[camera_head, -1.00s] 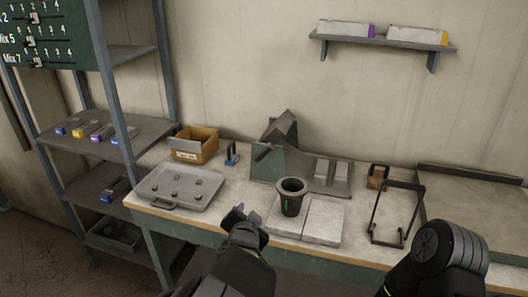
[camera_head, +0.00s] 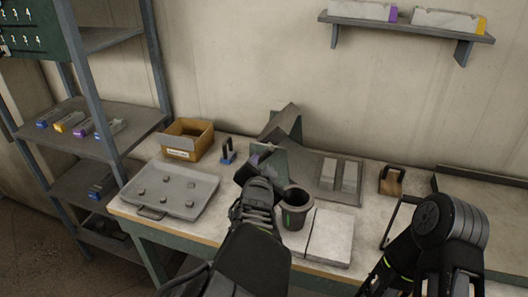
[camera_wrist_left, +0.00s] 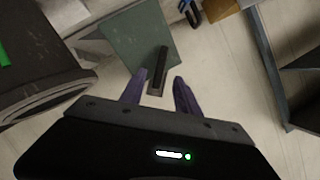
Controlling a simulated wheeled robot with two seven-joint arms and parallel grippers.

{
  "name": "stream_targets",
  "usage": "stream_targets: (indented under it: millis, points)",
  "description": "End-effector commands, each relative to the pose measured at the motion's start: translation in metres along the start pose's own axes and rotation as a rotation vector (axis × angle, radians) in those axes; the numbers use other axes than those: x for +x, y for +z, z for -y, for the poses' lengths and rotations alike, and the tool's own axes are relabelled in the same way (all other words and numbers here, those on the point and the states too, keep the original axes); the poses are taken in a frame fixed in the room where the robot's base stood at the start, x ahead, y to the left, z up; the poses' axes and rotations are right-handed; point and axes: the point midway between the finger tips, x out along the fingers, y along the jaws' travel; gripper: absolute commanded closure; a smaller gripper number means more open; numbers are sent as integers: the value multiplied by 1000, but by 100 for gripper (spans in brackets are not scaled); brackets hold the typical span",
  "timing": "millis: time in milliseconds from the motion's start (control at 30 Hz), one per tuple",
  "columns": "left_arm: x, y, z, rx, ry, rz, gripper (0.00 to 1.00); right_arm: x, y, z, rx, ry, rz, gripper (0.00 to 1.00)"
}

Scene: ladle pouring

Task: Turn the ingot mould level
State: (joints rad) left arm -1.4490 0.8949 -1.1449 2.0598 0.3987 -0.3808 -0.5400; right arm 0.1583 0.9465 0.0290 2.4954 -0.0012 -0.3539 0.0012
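The ingot mould (camera_head: 281,122) is a dark grey angular piece, tilted in a stand with green side plates (camera_head: 296,160) at the back of the bench. In the left wrist view, a green plate (camera_wrist_left: 138,38) fills the upper middle, with a black bar handle (camera_wrist_left: 160,66) on a grey arm in front of it. My left gripper (camera_head: 256,161) reaches to the stand's front left. Its purple fingers (camera_wrist_left: 159,84) are apart, with the handle's end between or just beyond them; contact is unclear. My right arm shows at lower right; its gripper is out of view.
A dark crucible (camera_head: 296,208) stands close right of my left gripper, beside pale slabs (camera_head: 331,237). A grey tray (camera_head: 170,190), cardboard box (camera_head: 187,139) and small blue-black clamp (camera_head: 228,151) lie left. A plate with two pale bars (camera_head: 341,181) lies right of the stand.

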Motion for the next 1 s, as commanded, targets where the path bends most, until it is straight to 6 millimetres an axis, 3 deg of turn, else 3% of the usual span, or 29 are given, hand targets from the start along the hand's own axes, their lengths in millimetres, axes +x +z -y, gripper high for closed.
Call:
stream_targets:
  millis: [333,733,1000]
  points:
    - [9,0,0,1,-1,1,62,-1,0,0,0,0,0,100]
    - [66,0,2,1,-1,2,62,-8,1,3,2,2,2,100]
    - [78,0,0,0,1,0,62,-9,1,3,2,3,3,100]
